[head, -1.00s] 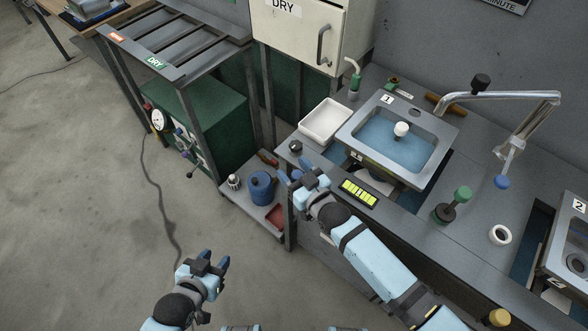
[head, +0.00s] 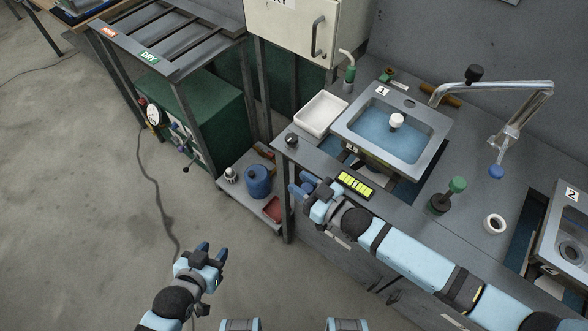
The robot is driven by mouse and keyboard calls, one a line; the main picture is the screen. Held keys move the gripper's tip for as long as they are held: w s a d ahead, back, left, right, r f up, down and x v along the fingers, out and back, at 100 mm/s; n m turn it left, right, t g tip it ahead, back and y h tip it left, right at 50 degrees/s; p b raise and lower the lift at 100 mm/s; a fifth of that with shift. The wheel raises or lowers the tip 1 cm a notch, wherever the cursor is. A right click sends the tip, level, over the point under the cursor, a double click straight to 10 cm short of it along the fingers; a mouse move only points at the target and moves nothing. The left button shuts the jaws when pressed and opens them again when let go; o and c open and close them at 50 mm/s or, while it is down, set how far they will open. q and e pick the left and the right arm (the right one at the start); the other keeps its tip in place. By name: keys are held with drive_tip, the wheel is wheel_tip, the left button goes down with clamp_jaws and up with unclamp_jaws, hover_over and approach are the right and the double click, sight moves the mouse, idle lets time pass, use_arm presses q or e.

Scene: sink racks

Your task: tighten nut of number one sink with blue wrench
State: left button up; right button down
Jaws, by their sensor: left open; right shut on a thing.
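The number one sink (head: 440,128) is a grey basin with blue water, a "1" label and a white knob standing in it. It sits in the counter at the upper right. Its nut is not visible. My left gripper (head: 210,254) is open and empty over the floor at the lower left.
A white tray (head: 321,114) lies left of the sink. A low shelf holds a blue pot (head: 258,180). A green-topped plunger (head: 457,185) and the number two sink (head: 560,235) are right.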

drive_tip(key=shift+s+d+n+g+y, duration=0.35)
drive_tip(key=shift+s+d+g, duration=0.15)
drive_tip(key=shift+s, duration=0.2)
drive_tip(key=shift+s+d+n+g+y, duration=0.25)
drive_tip(key=shift+s+d+n+g, duration=0.2)
drive_tip(key=shift+s, duration=0.2)
drive_tip(key=c, duration=0.7)
unclamp_jaws()
drive_tip(key=shift+c, duration=0.2)
drive_tip(key=b, duration=0.2)
approach(309, 194)
drive_tip(key=v, duration=0.4)
drive_tip(key=shift+f, duration=0.15)
